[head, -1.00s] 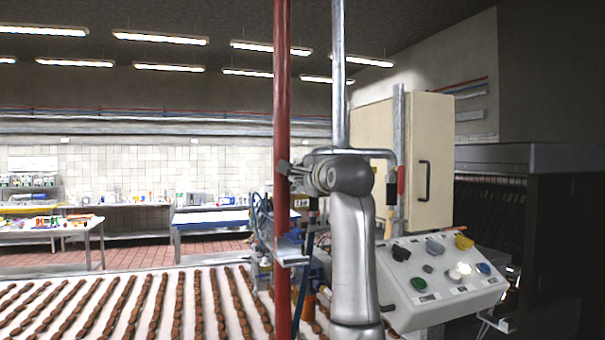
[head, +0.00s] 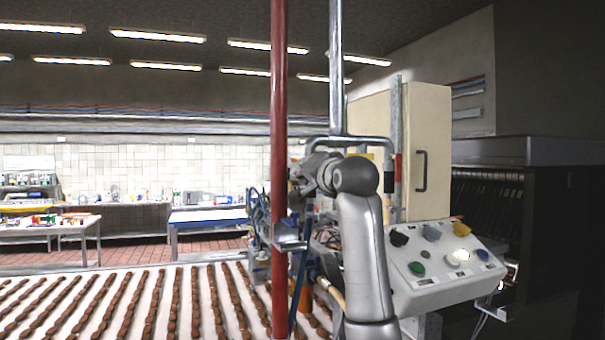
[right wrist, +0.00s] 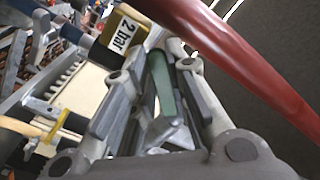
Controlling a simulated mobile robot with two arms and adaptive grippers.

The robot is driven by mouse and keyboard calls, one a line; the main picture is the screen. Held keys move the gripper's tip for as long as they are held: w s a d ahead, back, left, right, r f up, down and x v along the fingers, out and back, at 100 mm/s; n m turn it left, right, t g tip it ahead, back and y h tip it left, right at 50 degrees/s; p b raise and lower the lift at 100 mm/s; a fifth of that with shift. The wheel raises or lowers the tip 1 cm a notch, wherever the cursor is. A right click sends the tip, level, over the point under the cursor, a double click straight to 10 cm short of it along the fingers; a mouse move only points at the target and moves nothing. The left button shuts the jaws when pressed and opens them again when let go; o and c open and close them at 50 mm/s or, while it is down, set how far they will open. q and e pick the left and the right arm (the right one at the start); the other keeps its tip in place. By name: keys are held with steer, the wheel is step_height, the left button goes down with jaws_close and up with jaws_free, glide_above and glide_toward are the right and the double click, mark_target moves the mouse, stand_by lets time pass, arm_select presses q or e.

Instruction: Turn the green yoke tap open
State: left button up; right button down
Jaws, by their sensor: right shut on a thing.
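The green yoke tap (right wrist: 162,85) shows in the right wrist view as a green handle lying lengthwise between the fingers of my right gripper (right wrist: 170,75). The gripper is shut on it. A yellow tag reading "2 bar" (right wrist: 124,33) sits just beyond the left finger. In the head view my right arm reaches up in the middle, and its gripper (head: 303,168) is beside the red pipe; the tap cannot be made out there. My left gripper is not in view.
The red pipe (head: 278,120) runs close by the gripper, and it also crosses the right wrist view (right wrist: 235,55). A sloped control box (head: 440,290) with several buttons stands at right. The conveyor (head: 60,312) carries rows of brown pieces.

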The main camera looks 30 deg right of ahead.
steer(key=shift+s+d+f+n, duration=0.1)
steer(key=shift+d+f+n, duration=0.35)
steer(key=shift+n, duration=1.05)
steer(key=shift+s+d+f+n, duration=0.15)
steer(key=shift+d+n, duration=0.5)
steer(key=shift+n, duration=0.85)
steer(key=shift+s+d+f+n, duration=0.1)
steer(key=shift+d+f+n, duration=0.4)
steer(key=shift+n, duration=1)
steer(key=shift+r, duration=0.1)
steer(key=c, duration=1.5)
jaws_free()
steer(key=shift+d, duration=0.1)
steer(key=shift+o, duration=0.6)
steer(key=shift+s+r, duration=0.15)
steer(key=shift+r, duration=0.05)
steer(key=v, duration=1.2)
